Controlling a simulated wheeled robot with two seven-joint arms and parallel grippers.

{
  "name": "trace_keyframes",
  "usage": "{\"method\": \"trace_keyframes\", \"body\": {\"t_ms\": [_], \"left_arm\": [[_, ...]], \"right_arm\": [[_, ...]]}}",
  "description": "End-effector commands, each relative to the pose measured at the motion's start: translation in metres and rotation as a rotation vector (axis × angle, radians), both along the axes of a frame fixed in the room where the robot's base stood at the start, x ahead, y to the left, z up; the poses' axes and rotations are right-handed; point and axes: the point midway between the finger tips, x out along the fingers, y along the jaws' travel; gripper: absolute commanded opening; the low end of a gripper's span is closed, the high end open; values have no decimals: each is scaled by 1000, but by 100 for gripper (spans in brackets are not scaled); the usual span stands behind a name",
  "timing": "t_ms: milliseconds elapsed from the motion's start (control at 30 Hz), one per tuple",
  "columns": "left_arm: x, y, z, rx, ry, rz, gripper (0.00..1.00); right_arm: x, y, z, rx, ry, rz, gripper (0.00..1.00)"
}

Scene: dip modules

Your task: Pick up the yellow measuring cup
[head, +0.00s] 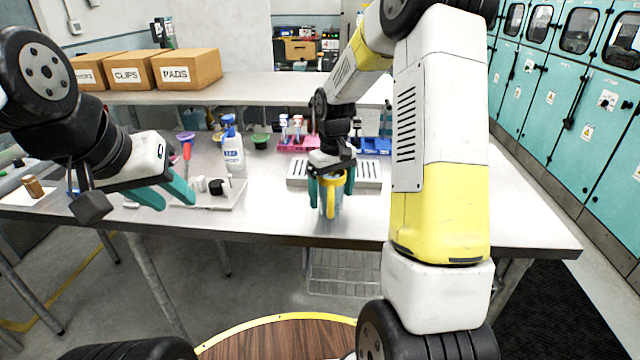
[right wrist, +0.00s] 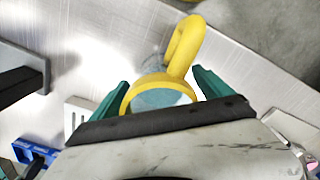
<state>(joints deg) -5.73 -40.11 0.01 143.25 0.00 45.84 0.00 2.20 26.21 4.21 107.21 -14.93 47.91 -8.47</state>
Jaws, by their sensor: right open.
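The yellow measuring cup (head: 330,200) has a yellow rim and handle and a see-through bluish body. It stands near the front edge of the steel table, with its handle towards the front. My right gripper (head: 331,187) is above it, open, with one teal finger on each side of the cup. The right wrist view shows the cup (right wrist: 183,48) between the open fingers of the right gripper (right wrist: 160,78); whether they touch it is unclear. My left gripper (head: 176,204) is open and empty over the left part of the table.
A slotted metal drip tray (head: 368,175) lies behind the cup. A white spray bottle (head: 233,152), a tray with small jars (head: 217,187), a pink rack (head: 292,146) and a blue rack (head: 376,146) stand further back or left. The tabletop right of the cup is partly hidden by my arm.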

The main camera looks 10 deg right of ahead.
Motion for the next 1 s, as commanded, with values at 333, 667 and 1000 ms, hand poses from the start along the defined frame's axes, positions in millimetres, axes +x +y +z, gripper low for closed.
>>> {"method": "trace_keyframes", "body": {"t_ms": [333,667,1000], "left_arm": [[0,0,0,0,0,0,36],[0,0,0,0,0,0,36],[0,0,0,0,0,0,36]], "right_arm": [[0,0,-9,0,-1,0,88],[0,0,-8,0,-1,0,23],[0,0,-5,0,-2,0,20]]}}
